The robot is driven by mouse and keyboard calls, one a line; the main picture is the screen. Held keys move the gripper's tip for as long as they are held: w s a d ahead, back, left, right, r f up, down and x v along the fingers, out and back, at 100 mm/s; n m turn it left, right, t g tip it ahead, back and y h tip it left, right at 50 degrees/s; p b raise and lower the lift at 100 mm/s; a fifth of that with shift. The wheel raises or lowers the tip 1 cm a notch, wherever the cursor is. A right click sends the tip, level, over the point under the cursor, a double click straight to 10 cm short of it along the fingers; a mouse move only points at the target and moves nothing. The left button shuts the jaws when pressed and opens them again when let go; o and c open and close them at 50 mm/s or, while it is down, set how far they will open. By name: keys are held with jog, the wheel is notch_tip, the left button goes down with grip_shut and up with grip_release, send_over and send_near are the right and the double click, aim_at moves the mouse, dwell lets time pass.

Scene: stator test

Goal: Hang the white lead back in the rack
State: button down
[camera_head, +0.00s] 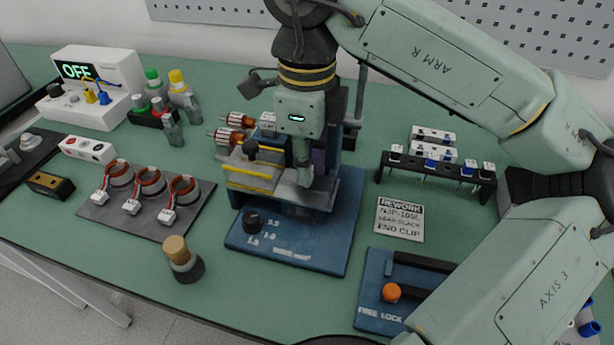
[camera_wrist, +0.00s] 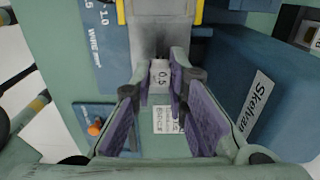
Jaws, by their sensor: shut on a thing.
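My gripper (camera_head: 304,182) is over the blue machine (camera_head: 335,215) in the middle of the table. In the wrist view its purple-padded fingers (camera_wrist: 160,88) are closed on a white piece marked 0.5 (camera_wrist: 160,70). I cannot tell from its visible face whether this is the white lead, and no cord shows. In the head view the held piece is hidden by the gripper and machine. The black rack (camera_head: 434,179) stands to the right, with several white- and blue-topped pieces (camera_head: 467,169) in it.
A rework card (camera_head: 400,219) lies in front of the rack. A blue fixture (camera_head: 375,313) with an orange knob (camera_head: 391,292) stands at the front right. Three wound rings (camera_head: 151,183) sit on a mat at the left. A stamp-like knob (camera_head: 180,258) stands near the front edge.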

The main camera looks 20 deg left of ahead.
jog(key=shift+r+p, duration=1.2)
jog(key=shift+r, duration=0.8)
jog(key=shift+r, duration=0.1)
